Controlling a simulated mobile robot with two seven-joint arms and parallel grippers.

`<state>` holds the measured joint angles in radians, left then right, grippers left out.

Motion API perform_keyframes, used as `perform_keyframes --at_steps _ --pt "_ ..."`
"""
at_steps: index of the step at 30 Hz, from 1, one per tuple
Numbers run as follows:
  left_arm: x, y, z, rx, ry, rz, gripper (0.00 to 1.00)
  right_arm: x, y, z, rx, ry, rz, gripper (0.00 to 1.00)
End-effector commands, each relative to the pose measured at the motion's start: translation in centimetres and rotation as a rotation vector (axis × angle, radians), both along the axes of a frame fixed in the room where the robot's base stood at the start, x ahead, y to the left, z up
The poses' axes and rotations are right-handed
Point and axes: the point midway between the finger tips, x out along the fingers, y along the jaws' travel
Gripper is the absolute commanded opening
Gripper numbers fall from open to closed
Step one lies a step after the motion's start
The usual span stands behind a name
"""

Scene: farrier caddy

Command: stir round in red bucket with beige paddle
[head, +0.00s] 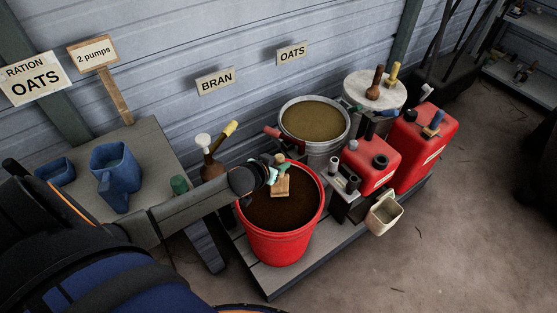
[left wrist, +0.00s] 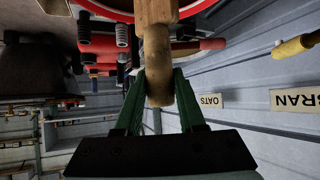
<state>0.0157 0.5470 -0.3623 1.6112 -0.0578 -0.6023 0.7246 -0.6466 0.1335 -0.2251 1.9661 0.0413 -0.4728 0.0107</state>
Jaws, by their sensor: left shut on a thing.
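The red bucket (head: 278,246) stands on the low slatted platform and holds a dark brown, grainy mass. My left gripper (head: 277,170) reaches over its back rim from the left and is shut on the beige paddle (head: 281,187). The paddle's pale wooden block shows over the brown contents; whether its lower end is in them I cannot tell. In the left wrist view the green fingers (left wrist: 158,88) pinch the rounded end of the paddle's wooden handle (left wrist: 156,50). The bucket's red rim (left wrist: 205,8) shows behind it. My right gripper is not in view.
A metal bucket (head: 316,140) of lighter feed stands behind the red one. Red cans (head: 376,172) and a beige cup (head: 384,218) are to the right. A brown bottle (head: 210,160) is close behind my arm. Blue jugs (head: 114,175) stand on the left table. The floor at right is clear.

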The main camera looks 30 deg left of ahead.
Motion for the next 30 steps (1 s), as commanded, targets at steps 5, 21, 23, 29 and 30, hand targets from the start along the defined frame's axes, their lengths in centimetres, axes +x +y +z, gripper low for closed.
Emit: perform_keyframes --at_steps 5,21,23,29,30 --pt "0.1 0.0 -2.0 -0.001 -0.004 0.000 0.00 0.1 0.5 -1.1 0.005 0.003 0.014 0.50" --pt "0.1 0.0 -7.2 -0.001 -0.003 0.000 0.00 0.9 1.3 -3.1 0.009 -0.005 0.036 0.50" --pt "0.1 0.0 -7.6 -0.001 -0.003 0.001 0.00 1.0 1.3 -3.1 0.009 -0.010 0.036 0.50" --pt "0.1 0.0 -8.3 0.000 -0.004 -0.001 0.00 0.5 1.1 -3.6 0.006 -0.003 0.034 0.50" --pt "0.1 0.0 -8.3 0.000 -0.004 -0.001 0.00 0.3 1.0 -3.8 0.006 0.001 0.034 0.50"
